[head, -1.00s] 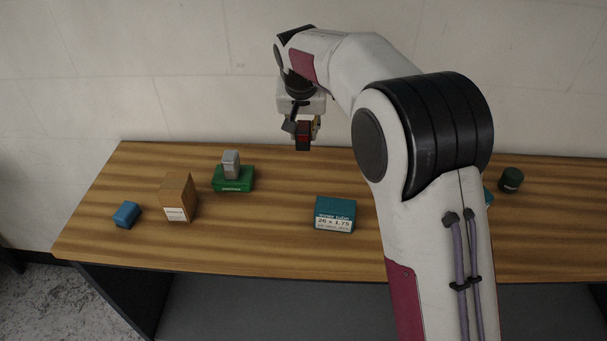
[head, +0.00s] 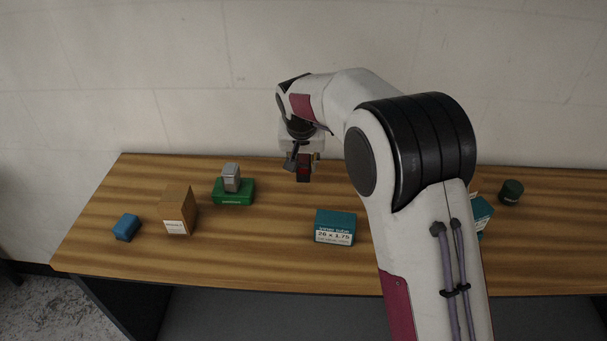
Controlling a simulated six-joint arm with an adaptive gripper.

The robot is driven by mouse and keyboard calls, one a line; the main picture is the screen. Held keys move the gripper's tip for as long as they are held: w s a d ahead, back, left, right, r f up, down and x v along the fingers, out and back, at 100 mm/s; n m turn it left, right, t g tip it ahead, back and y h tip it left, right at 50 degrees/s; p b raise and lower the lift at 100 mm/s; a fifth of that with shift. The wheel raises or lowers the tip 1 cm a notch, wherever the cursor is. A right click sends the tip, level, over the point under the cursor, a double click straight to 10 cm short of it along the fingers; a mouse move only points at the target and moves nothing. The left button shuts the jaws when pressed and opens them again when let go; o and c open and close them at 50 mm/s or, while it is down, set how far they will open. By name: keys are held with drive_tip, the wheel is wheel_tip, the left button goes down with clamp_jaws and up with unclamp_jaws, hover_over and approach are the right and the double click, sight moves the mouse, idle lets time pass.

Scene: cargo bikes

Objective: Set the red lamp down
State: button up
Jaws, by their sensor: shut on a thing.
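The red lamp (head: 304,173) is a small dark block with a red face, in the head view near the back middle of the table (head: 270,255). My gripper (head: 303,164) is shut on it from above, and its fingers hide part of the lamp. The lamp's lower end shows against the wood near the table's back edge. I cannot tell whether it touches the top.
A teal tube box (head: 335,227) stands in front. To the left are a grey lamp (head: 231,176) on a green box (head: 234,192), a brown box (head: 178,210) and a blue block (head: 126,227). A dark green jar (head: 511,192) and another teal box (head: 482,214) are at right.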

sight(303, 175)
drive_tip(key=shift+f, duration=1.85)
drive_tip(key=shift+f, duration=0.1)
drive_tip(key=o, duration=1.1)
drive_tip(key=shift+v, duration=6.1)
